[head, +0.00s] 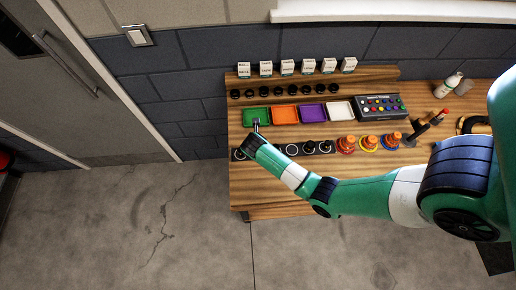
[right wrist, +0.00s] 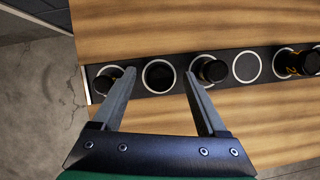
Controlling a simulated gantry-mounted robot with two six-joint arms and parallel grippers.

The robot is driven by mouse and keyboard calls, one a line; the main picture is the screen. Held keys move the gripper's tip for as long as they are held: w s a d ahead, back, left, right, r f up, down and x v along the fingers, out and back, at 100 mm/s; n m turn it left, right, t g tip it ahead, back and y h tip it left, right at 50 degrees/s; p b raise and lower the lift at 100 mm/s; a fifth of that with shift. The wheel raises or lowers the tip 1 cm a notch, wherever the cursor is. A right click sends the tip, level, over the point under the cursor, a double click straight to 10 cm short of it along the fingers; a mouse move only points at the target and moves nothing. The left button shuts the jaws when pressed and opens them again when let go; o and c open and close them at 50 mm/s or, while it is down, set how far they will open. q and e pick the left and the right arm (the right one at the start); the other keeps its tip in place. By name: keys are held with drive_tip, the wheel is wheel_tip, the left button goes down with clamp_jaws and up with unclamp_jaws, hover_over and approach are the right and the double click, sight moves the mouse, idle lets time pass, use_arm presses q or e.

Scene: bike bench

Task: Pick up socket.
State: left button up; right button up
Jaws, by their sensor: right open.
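My right gripper (right wrist: 160,74) is open and empty in the right wrist view. Its fingers reach over a dark strip (right wrist: 137,82) with white-ringed spots. One ringed spot (right wrist: 159,77) lies between the fingertips; it looks dark inside, and I cannot tell whether a socket sits in it. A black socket (right wrist: 113,76) stands left of the left finger, partly hidden by it. Another black socket (right wrist: 213,71) stands just right of the right finger. In the head view my right gripper (head: 257,124) is over the bench's left part, with the arm covering part of the socket row (head: 309,147). My left gripper is not in view.
Green (head: 255,115), orange (head: 285,114), purple (head: 313,113) and white (head: 340,111) trays stand behind the row. A button box (head: 382,107) is to their right. Stacked ring cones (head: 346,144) stand on the right. The bench's front strip (head: 250,192) is bare wood.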

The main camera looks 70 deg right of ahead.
drive_tip(key=shift+x, duration=0.8)
clamp_jaws()
drive_tip(key=shift+r, duration=0.2)
